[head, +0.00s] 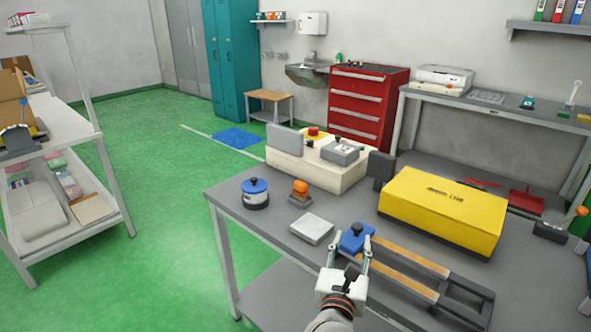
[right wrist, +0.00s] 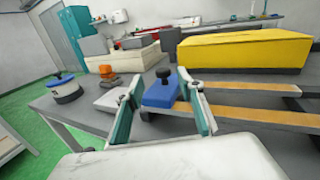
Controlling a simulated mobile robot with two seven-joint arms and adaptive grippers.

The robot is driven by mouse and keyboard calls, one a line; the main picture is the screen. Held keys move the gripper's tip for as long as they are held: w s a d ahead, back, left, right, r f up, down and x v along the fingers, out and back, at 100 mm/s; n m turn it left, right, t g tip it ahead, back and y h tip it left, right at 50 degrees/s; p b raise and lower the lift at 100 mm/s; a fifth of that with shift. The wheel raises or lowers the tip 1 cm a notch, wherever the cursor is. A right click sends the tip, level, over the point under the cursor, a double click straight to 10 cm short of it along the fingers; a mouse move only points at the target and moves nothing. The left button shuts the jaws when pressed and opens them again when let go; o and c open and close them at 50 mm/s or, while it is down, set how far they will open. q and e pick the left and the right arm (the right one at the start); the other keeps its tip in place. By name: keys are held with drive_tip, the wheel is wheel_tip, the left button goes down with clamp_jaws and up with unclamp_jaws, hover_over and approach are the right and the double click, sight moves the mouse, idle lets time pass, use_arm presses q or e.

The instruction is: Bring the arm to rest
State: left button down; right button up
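My right gripper (head: 349,262) reaches in from the bottom of the head view over the grey table. Its two fingers stand apart in the right wrist view (right wrist: 160,108). A blue block with a black knob (head: 352,242) sits at the left end of a rail frame with wooden strips (head: 405,261). In the right wrist view the blue block (right wrist: 160,93) shows between the open fingers; I cannot tell whether either finger touches it. My left gripper is not in view.
The grey table (head: 265,240) also bears a yellow box (head: 440,210), a white pad (head: 311,229), a small orange-topped piece (head: 300,190), a blue-lidded pot (head: 255,194) and a cream machine with a red button (head: 290,165). A white shelf rack (head: 105,180) stands left across open green floor.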

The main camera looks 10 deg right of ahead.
drive_tip(key=n, duration=0.2)
drive_tip(key=s+n+t, duration=0.1)
drive_tip(key=n, duration=0.1)
drive_tip(key=s+n+t+y, duration=0.1)
drive_tip(key=n, duration=0.1)
drive_tip(key=shift+s+r, duration=0.15)
drive_tip(key=shift+r, duration=0.1)
drive_tip(key=s+a+f+n+y+p, duration=0.1)
drive_tip(key=s+a+f+n+y, duration=0.4)
drive_tip(key=n, duration=0.8)
drive_tip(key=s+a+f+n+y+p, duration=0.15)
drive_tip(key=s+f+n+y, duration=0.4)
drive_tip(key=n, duration=0.75)
drive_tip(key=s+d+f+n+g, duration=0.2)
drive_tip(key=s+f+n+g, duration=0.1)
drive_tip(key=s+f+n, duration=0.3)
drive_tip(key=s+d+f+n+g, duration=0.2)
drive_tip(key=s+f+n+g, duration=0.2)
drive_tip(key=s+f+n, duration=0.3)
wheel_tip(320, 180, down, 4)
drive_tip(key=shift+s+d+g+h, duration=0.2)
drive_tip(key=shift+d+g+h, duration=0.05)
drive_tip(key=shift+g+h, duration=0.1)
